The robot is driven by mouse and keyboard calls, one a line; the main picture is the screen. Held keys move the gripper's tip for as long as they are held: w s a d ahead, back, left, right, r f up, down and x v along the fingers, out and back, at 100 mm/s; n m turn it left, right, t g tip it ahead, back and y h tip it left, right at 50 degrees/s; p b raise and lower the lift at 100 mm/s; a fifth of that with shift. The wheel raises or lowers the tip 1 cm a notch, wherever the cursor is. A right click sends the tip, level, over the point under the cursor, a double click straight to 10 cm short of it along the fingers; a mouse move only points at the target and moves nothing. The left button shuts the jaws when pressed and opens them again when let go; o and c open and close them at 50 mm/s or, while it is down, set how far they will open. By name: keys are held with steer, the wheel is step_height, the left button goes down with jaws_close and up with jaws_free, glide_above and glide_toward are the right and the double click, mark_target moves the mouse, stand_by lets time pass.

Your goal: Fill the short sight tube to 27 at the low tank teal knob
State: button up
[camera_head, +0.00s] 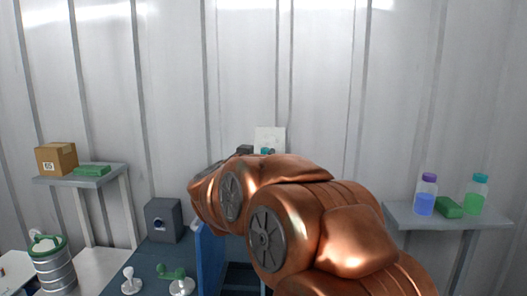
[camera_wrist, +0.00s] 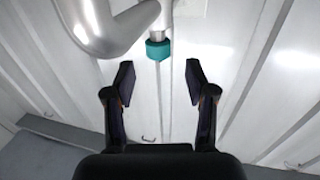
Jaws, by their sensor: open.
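In the wrist view, a teal knob (camera_wrist: 159,49) sits on a short grey stem below a pale pipe, in front of the ribbed wall. My gripper (camera_wrist: 158,80) is open and empty, its two fingers spread either side below the knob and apart from it. In the head view, a small bit of teal (camera_head: 266,151) shows just above my copper arm, in front of a pale panel (camera_head: 270,138). My arm hides most of what lies there. I cannot make out a sight tube, its scale or a liquid level in either view.
A left shelf (camera_head: 85,181) holds a cardboard box (camera_head: 56,158) and a green block (camera_head: 92,170). A right shelf (camera_head: 402,216) holds two bottles and a green block. A dark bench (camera_head: 143,272) with white and green fittings is low at left, near a metal drum (camera_head: 52,266).

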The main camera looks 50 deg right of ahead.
steer(key=v, duration=0.6)
steer(key=shift+a, duration=0.3)
steer(key=shift+s, duration=0.15)
stand_by(7.0)
